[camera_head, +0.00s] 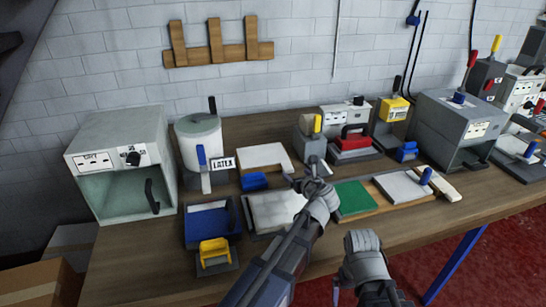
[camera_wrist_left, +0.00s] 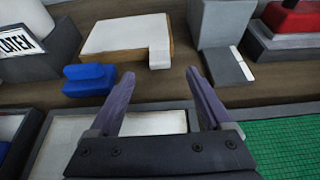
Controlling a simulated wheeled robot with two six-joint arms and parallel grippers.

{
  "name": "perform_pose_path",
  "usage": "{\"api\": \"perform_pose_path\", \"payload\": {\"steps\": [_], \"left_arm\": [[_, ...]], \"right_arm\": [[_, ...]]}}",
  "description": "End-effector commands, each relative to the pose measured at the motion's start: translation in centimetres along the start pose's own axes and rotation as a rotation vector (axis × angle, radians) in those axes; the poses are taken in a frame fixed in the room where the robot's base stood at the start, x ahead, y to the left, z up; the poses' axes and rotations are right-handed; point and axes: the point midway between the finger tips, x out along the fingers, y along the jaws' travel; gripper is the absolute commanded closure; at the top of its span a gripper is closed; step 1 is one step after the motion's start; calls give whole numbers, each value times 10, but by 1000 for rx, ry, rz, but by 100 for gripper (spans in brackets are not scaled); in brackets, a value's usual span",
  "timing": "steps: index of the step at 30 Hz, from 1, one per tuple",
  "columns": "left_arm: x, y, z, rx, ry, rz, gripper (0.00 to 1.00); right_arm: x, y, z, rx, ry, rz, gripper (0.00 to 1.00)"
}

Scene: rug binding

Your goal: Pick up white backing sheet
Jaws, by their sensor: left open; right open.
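A flat white sheet (camera_head: 262,157) with a tab at its front lies on a wooden board at the back of the bench; it also shows ahead in the left wrist view (camera_wrist_left: 122,34). Another white panel (camera_head: 275,208) lies in a grey tray left of my left arm. I cannot tell for certain which is the backing sheet. My left gripper (camera_head: 313,168) is open and empty above the bench, right of the board; in the left wrist view its fingers (camera_wrist_left: 160,76) point toward the tab. My right gripper (camera_head: 362,242) is open near the bench's front edge, its fingertips hard to see.
A blue block (camera_head: 254,181) sits before the board. The LATEX pot (camera_head: 199,140) stands left. A green mat (camera_head: 352,197) and a white pad (camera_head: 400,187) with a blue knob lie right. A red-handled press (camera_head: 353,141) and a grey machine (camera_head: 462,130) stand behind.

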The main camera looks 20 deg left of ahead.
Motion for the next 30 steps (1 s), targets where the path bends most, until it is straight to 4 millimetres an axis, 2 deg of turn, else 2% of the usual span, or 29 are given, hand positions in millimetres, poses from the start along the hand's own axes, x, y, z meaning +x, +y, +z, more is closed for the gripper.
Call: {"api": "perform_pose_path", "payload": {"steps": [8,16,25,30], "left_arm": [[25,-1,-2,-2,0,2,18],[34,0,-2,-1,0,1,18],[75,0,-3,-2,0,1,18],[78,1,-1,-1,0,0,18]], "right_arm": [[11,-1,-1,0,0,0,0],[14,-1,-1,0,0,0,0],[31,-3,-2,0,0,0,0],[31,-3,-2,0,0,0,0]]}}
